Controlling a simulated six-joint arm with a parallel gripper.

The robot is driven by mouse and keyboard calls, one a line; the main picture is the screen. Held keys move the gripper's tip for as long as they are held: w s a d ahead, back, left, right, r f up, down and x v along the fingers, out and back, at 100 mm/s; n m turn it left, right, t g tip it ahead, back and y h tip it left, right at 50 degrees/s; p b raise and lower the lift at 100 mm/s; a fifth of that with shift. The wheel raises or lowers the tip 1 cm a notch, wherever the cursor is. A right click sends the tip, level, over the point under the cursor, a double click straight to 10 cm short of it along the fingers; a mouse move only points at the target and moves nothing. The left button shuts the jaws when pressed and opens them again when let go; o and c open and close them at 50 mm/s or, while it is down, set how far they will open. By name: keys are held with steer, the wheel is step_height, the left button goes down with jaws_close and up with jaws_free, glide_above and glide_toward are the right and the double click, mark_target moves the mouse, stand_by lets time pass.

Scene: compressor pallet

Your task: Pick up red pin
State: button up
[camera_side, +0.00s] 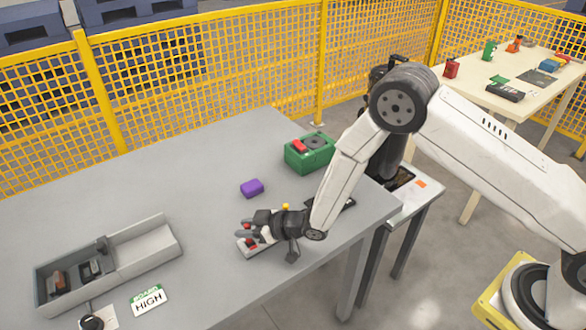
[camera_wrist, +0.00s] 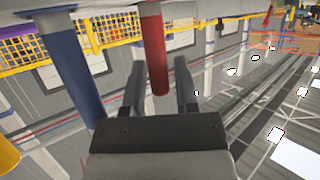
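The red pin (camera_wrist: 155,50) hangs down into the wrist view from the top edge, and its lower end lies between the two fingers. My gripper (camera_wrist: 158,75) is open around the pin, with a visible gap on both sides. A blue pin (camera_wrist: 72,65) stands to the left in the wrist view, and part of a yellow piece (camera_wrist: 6,155) shows at the left edge. In the side view my gripper (camera_side: 245,229) is low over the table at a small pale base with red parts (camera_side: 250,243). The gripper partly hides this base, so the pins are hard to tell apart there.
A purple block (camera_side: 252,188) and a green box with a red top piece (camera_side: 310,155) stand behind my gripper on the grey table (camera_side: 180,180). A grey tray (camera_side: 150,248), a BOARD HIGH sign (camera_side: 149,299) and a black knob (camera_side: 93,322) are at the left. Yellow fencing (camera_side: 200,75) runs behind.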

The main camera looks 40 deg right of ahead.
jaws_close()
steer(key=shift+r, duration=0.25)
steer(key=shift+r, duration=0.9)
steer(key=s+d+r, duration=0.5)
steer(key=s+r, duration=0.5)
steer(key=s, duration=0.3)
steer(key=shift+r, duration=0.4)
